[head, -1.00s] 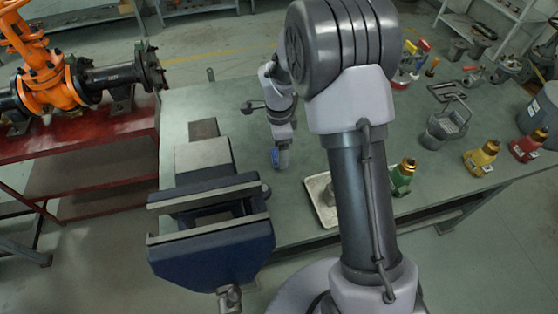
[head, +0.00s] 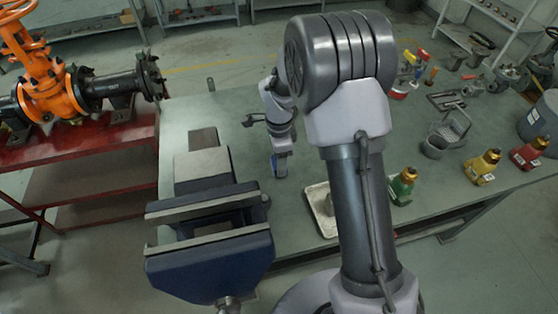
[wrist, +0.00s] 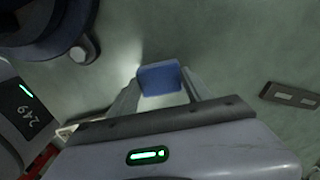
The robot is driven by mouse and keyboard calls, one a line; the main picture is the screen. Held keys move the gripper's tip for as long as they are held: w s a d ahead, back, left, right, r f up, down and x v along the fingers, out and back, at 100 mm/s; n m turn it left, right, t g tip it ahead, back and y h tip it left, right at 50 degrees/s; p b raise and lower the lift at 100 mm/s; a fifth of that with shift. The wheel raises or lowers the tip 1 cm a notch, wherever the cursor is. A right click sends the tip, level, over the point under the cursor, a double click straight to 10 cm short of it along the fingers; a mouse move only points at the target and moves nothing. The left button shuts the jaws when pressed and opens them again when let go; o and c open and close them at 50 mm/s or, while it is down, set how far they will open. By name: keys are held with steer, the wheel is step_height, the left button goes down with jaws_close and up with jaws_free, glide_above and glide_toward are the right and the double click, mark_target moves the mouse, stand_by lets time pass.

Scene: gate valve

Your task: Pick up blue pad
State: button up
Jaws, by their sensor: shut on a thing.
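The blue pad (wrist: 160,78) is a small blue block held between the two fingertips of my gripper (wrist: 162,76) in the wrist view. The fingers are shut on its sides, with the grey-green table top behind it. In the head view my gripper (head: 280,165) points down over the table between the vise and the tray, with a bit of blue at its tip. I cannot tell whether the pad touches the table.
A blue bench vise (head: 210,260) stands left of my gripper. A shallow tray (head: 322,222) lies to the right, partly behind my arm. Green (head: 402,187), yellow (head: 482,166) and red (head: 530,152) bottles stand farther right. A flat grey plate (wrist: 290,96) lies on the table.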

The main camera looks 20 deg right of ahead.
step_height(320, 180, up, 3)
steer(key=shift+p, duration=0.7)
steer(key=s, duration=0.5)
steer(key=s+p, duration=0.1)
steer(key=s, duration=0.4)
steer(key=s+r+p, duration=0.1)
steer(key=s, duration=0.5)
steer(key=shift+a, duration=0.2)
